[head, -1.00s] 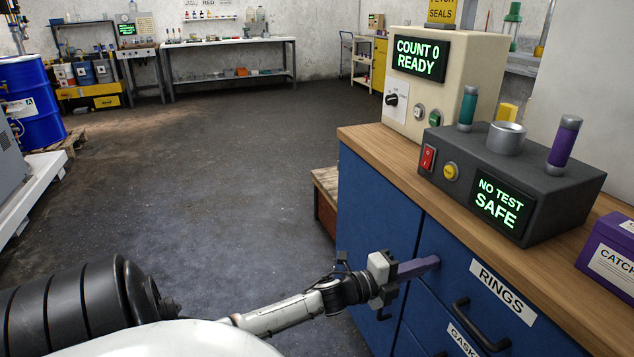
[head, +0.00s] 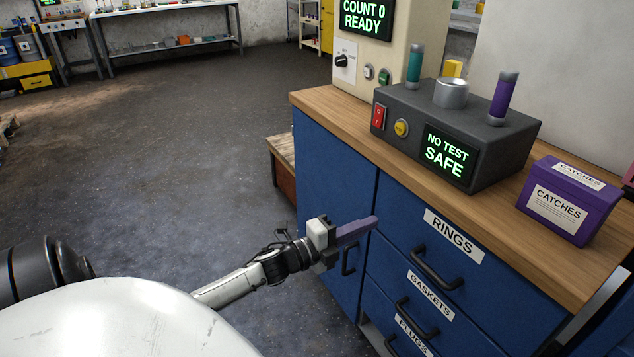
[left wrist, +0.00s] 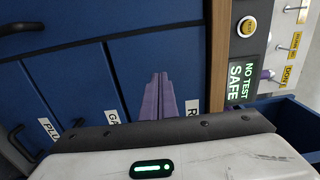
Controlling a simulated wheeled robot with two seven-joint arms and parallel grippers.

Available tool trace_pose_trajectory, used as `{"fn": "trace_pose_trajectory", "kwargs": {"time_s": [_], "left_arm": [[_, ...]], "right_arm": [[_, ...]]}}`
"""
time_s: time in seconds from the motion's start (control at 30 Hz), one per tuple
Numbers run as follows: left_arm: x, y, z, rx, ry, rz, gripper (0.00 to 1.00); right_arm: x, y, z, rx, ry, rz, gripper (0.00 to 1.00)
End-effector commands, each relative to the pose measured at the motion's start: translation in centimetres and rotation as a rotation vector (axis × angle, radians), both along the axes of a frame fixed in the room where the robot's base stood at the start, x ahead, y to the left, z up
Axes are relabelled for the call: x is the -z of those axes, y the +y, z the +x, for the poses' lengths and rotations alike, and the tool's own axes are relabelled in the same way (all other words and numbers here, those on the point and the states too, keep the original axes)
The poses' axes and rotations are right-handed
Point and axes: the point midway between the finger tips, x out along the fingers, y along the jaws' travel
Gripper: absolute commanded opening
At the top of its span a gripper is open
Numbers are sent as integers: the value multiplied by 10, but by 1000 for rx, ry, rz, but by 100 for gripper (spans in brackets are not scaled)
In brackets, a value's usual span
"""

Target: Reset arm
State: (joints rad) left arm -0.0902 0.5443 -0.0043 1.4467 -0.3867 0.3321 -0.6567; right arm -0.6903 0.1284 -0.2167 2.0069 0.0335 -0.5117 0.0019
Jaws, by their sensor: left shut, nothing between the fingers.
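My left gripper (head: 376,220) has purple fingers pressed together with nothing between them. In the head view it is in front of the blue cabinet (head: 333,190), left of the drawer label RINGS (head: 453,236). I cannot tell whether it touches the cabinet front. In the left wrist view the shut fingers (left wrist: 160,76) lie side by side against the blue drawer fronts (left wrist: 130,65). My right gripper is not in view.
On the wooden top (head: 345,105) stand a dark tester (head: 412,110) reading NO TEST SAFE, a cream unit (head: 388,50) reading COUNT 0 READY, and a purple CATCHES box (head: 568,200). Drawer handles (head: 437,268) stick out. The floor (head: 170,150) left of the cabinet is clear.

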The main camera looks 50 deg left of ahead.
Motion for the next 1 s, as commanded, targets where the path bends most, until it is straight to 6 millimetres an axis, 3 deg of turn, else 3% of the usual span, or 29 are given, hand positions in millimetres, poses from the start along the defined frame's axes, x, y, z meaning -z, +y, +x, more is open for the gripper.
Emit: {"fn": "trace_pose_trajectory", "kwargs": {"time_s": [0.2,0.4,0.8,0.87,1.0], "left_arm": [[3,9,-49,3,5,1,0],[2,15,-76,2,4,1,0],[2,16,-86,1,5,-6,0],[8,11,-88,-10,26,-44,0],[49,-22,-110,-99,189,-316,0]], "right_arm": [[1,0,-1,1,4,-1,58],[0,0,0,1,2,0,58],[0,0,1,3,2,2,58],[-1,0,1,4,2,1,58],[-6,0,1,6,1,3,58]]}}
